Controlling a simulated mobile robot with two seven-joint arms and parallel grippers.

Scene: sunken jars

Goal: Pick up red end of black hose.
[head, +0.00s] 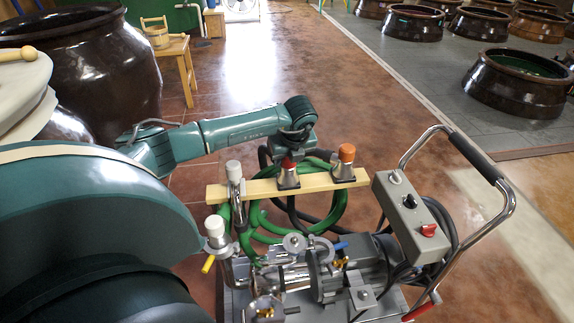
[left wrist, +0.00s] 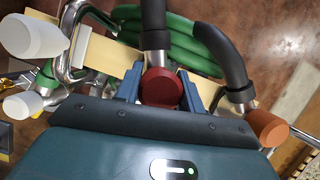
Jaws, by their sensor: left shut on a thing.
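The red end (head: 287,166) of a black hose stands on a wooden board on the pump cart. In the left wrist view the red end (left wrist: 160,88) sits between the two blue fingers, and the black hose (left wrist: 153,22) runs away beyond it. My left gripper (head: 291,152) reaches in over the board from the left and is shut on the red end. The fingertips are partly hidden in the head view. My right gripper is not in view.
An orange end (head: 346,153) stands close to the right on the wooden board (head: 318,182). White-capped fittings (head: 234,170) stand to the left. Green hose (head: 257,237) coils below. The cart's handle (head: 475,158) and grey control box (head: 408,215) rise at right.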

